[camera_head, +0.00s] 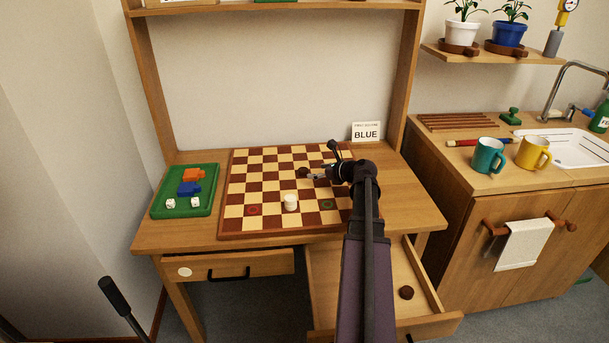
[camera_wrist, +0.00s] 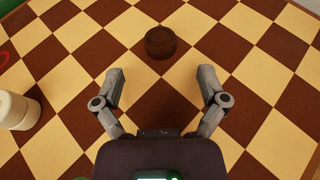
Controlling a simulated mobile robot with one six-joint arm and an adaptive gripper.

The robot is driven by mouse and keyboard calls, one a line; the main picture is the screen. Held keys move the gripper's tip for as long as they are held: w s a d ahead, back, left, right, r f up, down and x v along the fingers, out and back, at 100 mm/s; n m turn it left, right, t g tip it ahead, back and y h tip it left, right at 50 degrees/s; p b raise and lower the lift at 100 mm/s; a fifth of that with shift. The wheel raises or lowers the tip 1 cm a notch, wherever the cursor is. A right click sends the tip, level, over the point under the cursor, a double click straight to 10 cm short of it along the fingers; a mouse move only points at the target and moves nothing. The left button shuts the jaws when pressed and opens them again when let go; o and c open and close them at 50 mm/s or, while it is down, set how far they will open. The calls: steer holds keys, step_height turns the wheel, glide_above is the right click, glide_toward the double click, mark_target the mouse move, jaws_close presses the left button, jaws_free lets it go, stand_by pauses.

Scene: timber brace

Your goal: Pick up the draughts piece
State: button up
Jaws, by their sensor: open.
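A dark brown draughts piece (camera_head: 303,171) lies on the chequered board (camera_head: 240,190). In the wrist view the piece (camera_wrist: 160,42) sits at the top middle, beyond my fingertips and roughly centred between them. My gripper (camera_head: 315,175) is over the board, close to the piece; in the wrist view my gripper (camera_wrist: 161,72) has its two fingers spread wide with nothing between them. White draughts pieces (camera_head: 290,202) stand stacked near the front of the board and partly show at the left edge of the wrist view (camera_wrist: 17,110). Another dark piece (camera_head: 406,292) lies in the open drawer.
A green tray (camera_head: 211,190) with red and blue blocks and dice is left of the board. A BLUE sign (camera_head: 366,131) stands behind the board. The open drawer (camera_head: 430,270) juts out below the desk. Mugs (camera_head: 488,157) stand on the right counter.

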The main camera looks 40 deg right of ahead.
mark_target(306, 171)
steer(key=shift+w, duration=0.2)
steer(key=shift+w+f, duration=0.1)
steer(key=shift+b+x, duration=1.05)
steer(key=shift+x, duration=1.5)
steer(key=c, duration=0.9)
